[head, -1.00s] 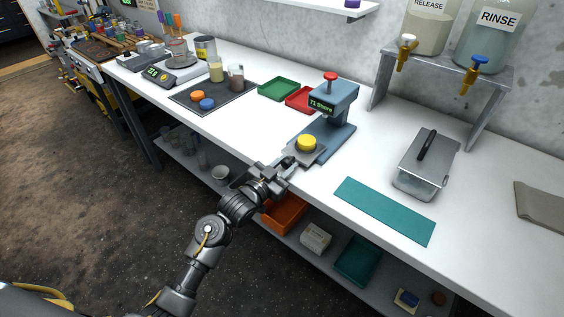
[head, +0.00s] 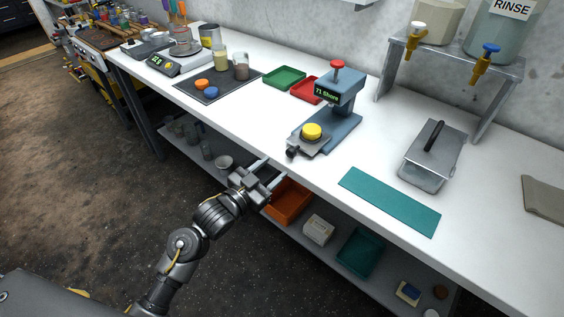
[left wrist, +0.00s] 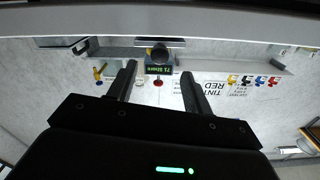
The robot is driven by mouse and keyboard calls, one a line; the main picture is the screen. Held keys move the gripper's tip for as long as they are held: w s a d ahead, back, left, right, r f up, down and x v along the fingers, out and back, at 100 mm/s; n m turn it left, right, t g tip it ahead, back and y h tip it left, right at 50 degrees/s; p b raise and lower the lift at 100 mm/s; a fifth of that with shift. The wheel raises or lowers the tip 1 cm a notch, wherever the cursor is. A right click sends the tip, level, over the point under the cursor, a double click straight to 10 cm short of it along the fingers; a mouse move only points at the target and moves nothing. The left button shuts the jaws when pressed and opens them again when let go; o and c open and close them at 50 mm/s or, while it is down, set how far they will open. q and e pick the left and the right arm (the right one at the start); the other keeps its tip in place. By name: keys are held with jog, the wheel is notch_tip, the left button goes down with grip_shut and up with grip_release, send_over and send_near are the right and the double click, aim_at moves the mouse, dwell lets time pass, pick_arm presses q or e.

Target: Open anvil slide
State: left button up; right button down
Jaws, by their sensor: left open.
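The blue-grey hardness tester (head: 345,108) stands on the white bench, with a red knob (head: 337,65) on top and a display reading 71 Shore. Its grey anvil slide (head: 304,144) sticks out at the front, clear of the tester's head. A yellow puck (head: 312,131) lies on the slide, and a dark handle (head: 292,152) is at its front end. My left gripper (head: 273,169) is open and empty, just off the bench's front edge, apart from the handle. In the left wrist view the handle (left wrist: 160,51) shows between and beyond the open fingers (left wrist: 158,77). My right gripper is not in view.
A dark mat (head: 222,88) with orange and blue pucks is to the left. A teal mat (head: 390,201) and lidded metal box (head: 430,170) are to the right. An orange bin (head: 291,200) sits below.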

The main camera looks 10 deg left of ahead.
pick_arm(q)
jog(key=v, duration=0.2)
jog(key=shift+s+a, duration=0.1)
jog(key=shift+s, duration=0.2)
jog(key=w+a+f+n+g+y, duration=0.1)
jog(key=a+f+y, duration=0.1)
jog(key=f, duration=0.7)
jog(key=w+a+f+n+g+y, duration=0.1)
jog(key=a+f+n+g, duration=0.15)
jog(key=f, duration=0.75)
jog(key=s+a+f+g+y, duration=0.15)
jog(key=s+f, duration=0.25)
jog(key=f, duration=0.5)
jog(key=s+a+f+g+y, duration=0.1)
jog(key=s+a+f, duration=0.1)
jog(key=s+f, duration=0.5)
jog(key=s+a+f+n+g+y, duration=0.15)
jog(key=s+f+g, duration=0.25)
jog(key=s+f, duration=1.05)
jog(key=s+f+g, duration=0.2)
jog(key=s+f, duration=0.2)
jog(key=s, duration=0.6)
jog(key=s+a+f+g, duration=0.1)
jog(key=s+f+g, duration=0.2)
jog(key=s, duration=0.8)
jog(key=shift+s+f+y, duration=0.25)
jog(key=shift+f+y, duration=0.15)
jog(key=shift+f, duration=0.3)
